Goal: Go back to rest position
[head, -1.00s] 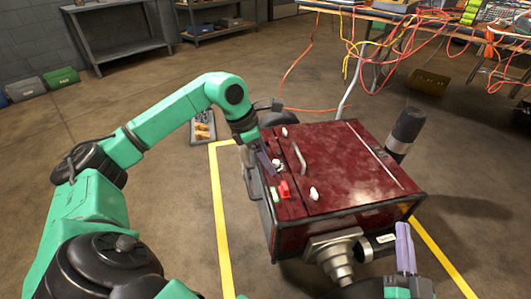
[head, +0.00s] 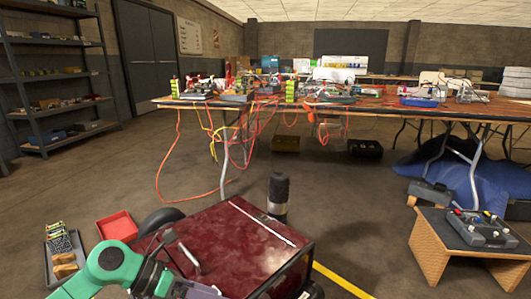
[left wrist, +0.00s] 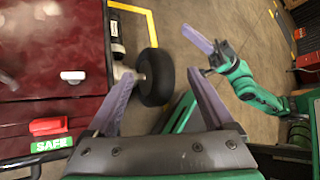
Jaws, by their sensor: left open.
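My left gripper (left wrist: 159,75) is open, with its two purple fingers apart and nothing held between them. In the head view my left arm comes in at the bottom left, and part of its gripper (head: 204,290) shows over the near part of a dark red box on wheels (head: 235,238). In the left wrist view the box (left wrist: 50,35) is on the left, with a red switch (left wrist: 48,126) and a green "SAFE" label. My right gripper (left wrist: 207,46) shows there beyond the left fingers; its opening is unclear. It is not seen in the head view.
A long table (head: 350,108) with cables hanging down stands behind the box. A small wooden stand (head: 430,245) with a device is at the right. A red tray (head: 117,226) and a grey tray (head: 50,262) lie on the floor at the left. Open floor lies between.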

